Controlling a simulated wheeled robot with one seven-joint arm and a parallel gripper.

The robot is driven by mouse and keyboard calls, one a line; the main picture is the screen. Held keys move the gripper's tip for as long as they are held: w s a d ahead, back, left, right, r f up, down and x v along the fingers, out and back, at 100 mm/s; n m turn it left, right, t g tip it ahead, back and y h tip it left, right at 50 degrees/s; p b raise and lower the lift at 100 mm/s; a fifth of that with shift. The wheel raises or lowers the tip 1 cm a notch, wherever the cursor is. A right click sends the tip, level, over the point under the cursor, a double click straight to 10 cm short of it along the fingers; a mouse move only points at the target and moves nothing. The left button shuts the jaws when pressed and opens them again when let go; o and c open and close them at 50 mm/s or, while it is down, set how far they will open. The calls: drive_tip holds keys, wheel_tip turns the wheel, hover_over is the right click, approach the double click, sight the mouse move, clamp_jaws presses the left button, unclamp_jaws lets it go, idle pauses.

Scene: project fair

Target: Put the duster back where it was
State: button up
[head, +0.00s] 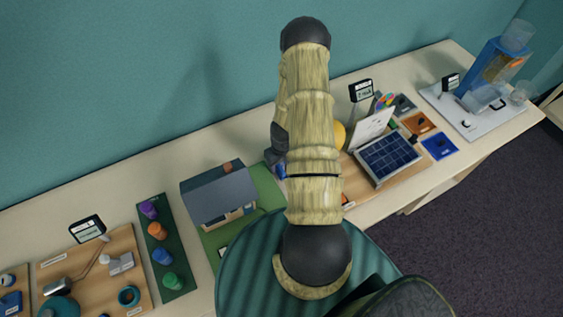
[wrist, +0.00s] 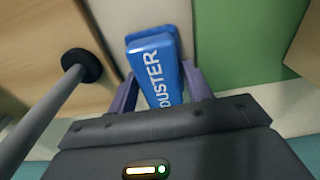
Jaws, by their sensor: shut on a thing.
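The duster (wrist: 155,68) is a blue block with white "DUSTER" lettering, seen from above in the wrist view. My gripper (wrist: 158,88) is shut on it, with one purple finger on each side. In the head view my arm hides most of the gripper; a bit of the blue duster (head: 280,170) shows just left of the arm, at the right edge of the green mat by the model house. Below the duster in the wrist view is a pale strip of table between a wooden board and a green mat. I cannot tell whether the duster touches the table.
In the wrist view a grey post (wrist: 50,108) with a black foot stands close left of the duster. The model house (head: 220,195) is left of my arm; the solar panel (head: 388,158) and a black sign (head: 361,90) are right. Colored pieces on a dark green strip (head: 178,290) stand farther left.

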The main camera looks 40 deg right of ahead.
sight(282, 164)
drive_tip(key=shift+f, duration=0.15)
drive_tip(key=o, duration=1)
drive_tip(key=shift+s+a+r+b, duration=0.15)
drive_tip(key=shift+r+b, duration=0.35)
drive_tip(key=shift+r, duration=1.55)
drive_tip(key=shift+s+d+r+b, duration=0.15)
drive_tip(key=shift+r+b, duration=0.3)
drive_tip(key=shift+r, duration=1.6)
drive_tip(key=shift+s+a+r+b, duration=0.15)
drive_tip(key=shift+r+b, duration=0.35)
drive_tip(key=shift+r, duration=1.55)
